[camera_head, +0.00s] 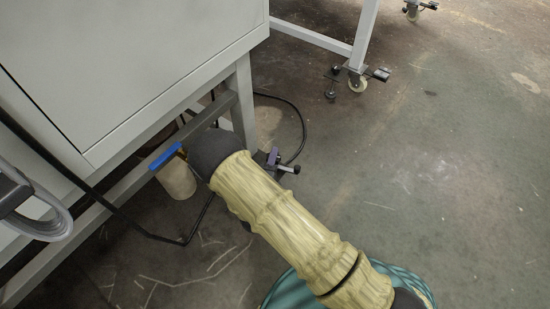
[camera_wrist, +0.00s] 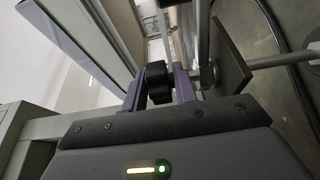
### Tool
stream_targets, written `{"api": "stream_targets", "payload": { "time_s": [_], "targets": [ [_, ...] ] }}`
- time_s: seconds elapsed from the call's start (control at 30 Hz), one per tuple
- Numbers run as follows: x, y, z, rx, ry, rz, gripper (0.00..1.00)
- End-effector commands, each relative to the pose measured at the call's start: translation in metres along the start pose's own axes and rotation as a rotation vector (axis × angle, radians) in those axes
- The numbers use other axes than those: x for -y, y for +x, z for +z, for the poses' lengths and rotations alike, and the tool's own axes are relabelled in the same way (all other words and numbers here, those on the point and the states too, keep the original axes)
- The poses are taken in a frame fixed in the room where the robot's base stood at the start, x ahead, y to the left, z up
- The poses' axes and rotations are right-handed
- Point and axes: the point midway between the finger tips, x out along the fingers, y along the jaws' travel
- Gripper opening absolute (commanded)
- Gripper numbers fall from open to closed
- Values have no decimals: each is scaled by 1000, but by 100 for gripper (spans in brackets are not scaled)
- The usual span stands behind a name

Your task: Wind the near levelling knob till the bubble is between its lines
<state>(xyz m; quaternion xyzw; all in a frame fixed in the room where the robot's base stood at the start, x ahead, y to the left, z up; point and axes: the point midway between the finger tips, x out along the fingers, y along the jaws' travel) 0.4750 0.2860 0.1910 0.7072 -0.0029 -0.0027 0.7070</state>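The levelling knob is a black ribbed knob (camera_wrist: 157,82) in the middle of the wrist view, beside a metal stem and bracket. My gripper (camera_wrist: 159,90) has its two purple fingers on either side of the knob. I cannot tell whether both fingers press on it or a small gap remains. In the head view my gripper (camera_head: 272,158) is mostly hidden behind my arm, low at the foot of the cabinet's near leg. The bubble and its lines are not visible in either view.
The pale cabinet (camera_head: 130,55) stands on a grey frame with a leg (camera_head: 243,100). A blue handle (camera_head: 165,157) and a tan cylinder (camera_head: 177,180) sit beneath it. A black cable (camera_head: 302,125) loops on the floor. Another frame's caster (camera_head: 357,82) stands behind. Floor at right is clear.

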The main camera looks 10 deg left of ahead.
Motion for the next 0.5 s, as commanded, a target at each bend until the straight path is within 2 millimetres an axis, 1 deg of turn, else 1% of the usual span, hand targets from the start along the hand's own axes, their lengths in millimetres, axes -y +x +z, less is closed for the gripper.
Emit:
{"api": "stream_targets", "payload": {
  "time_s": [0.03, 0.1, 0.2, 0.47, 0.5],
  "targets": [
    [4, 8, 0, 2, 2, 1, 28],
    [3, 15, 0, 1, 2, 1, 28],
    [1, 21, 0, 0, 1, 0, 28],
    [0, 22, 0, -1, 0, -1, 28],
    [0, 22, 0, -1, 0, 0, 26]
  ]
}}
